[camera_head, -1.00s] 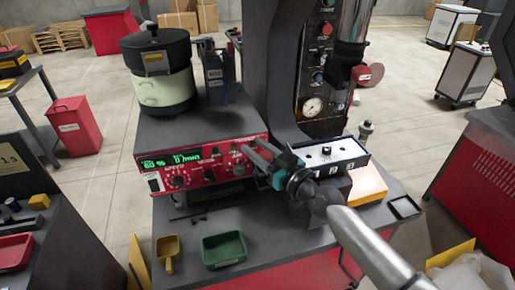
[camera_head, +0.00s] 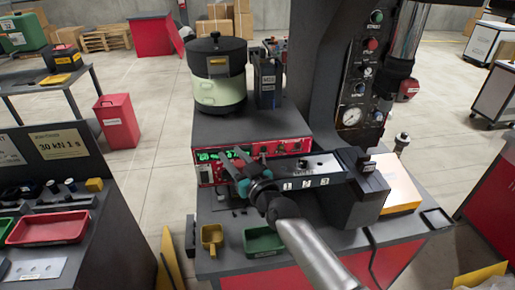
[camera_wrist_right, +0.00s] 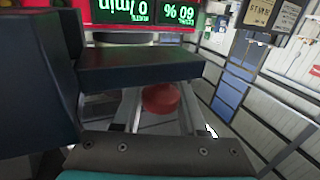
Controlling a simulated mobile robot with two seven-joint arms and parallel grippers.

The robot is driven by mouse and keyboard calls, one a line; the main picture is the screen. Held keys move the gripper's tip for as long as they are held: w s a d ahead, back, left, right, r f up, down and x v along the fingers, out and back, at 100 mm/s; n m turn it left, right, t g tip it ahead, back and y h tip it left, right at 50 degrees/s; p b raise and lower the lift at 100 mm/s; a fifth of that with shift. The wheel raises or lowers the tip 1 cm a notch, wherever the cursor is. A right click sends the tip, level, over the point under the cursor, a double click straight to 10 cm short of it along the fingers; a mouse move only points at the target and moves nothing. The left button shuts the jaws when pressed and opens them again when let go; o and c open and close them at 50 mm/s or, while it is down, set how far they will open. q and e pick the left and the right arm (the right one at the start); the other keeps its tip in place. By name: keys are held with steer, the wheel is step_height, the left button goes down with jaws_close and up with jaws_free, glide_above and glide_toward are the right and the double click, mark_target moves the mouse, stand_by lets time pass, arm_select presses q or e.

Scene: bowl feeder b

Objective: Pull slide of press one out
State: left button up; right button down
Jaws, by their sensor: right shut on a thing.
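The slide (camera_head: 318,183) of the press is a dark bar with small white labels on its front. It sticks out to the left from the dark press housing (camera_head: 352,203). My right gripper (camera_head: 236,172) is at the slide's outer left end and shut on it. In the right wrist view a dark bar (camera_wrist_right: 140,65), seemingly the slide, lies across the picture, and a red round knob (camera_wrist_right: 160,97) shows between my fingers. The exact grip is partly hidden in the head view. My left gripper is not in view.
The red control unit (camera_head: 205,173) with green digits is close behind the slide. A dark-lidded pot (camera_head: 217,85) stands behind it. A yellow scoop (camera_head: 211,238) and a green tray (camera_head: 263,241) lie in front. An orange-yellow box (camera_head: 400,190) is right of the press.

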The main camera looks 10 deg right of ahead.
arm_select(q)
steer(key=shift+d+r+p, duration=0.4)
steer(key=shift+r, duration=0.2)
arm_select(e)
steer(key=a, duration=0.5)
steer(key=shift+s, duration=0.15)
steer(key=shift+a, duration=0.1)
steer(key=c, duration=0.5)
jaws_free()
steer(key=shift+a, duration=0.1)
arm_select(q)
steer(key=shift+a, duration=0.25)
arm_select(e)
steer(key=shift+o, duration=0.2)
steer(key=shift+d, duration=0.2)
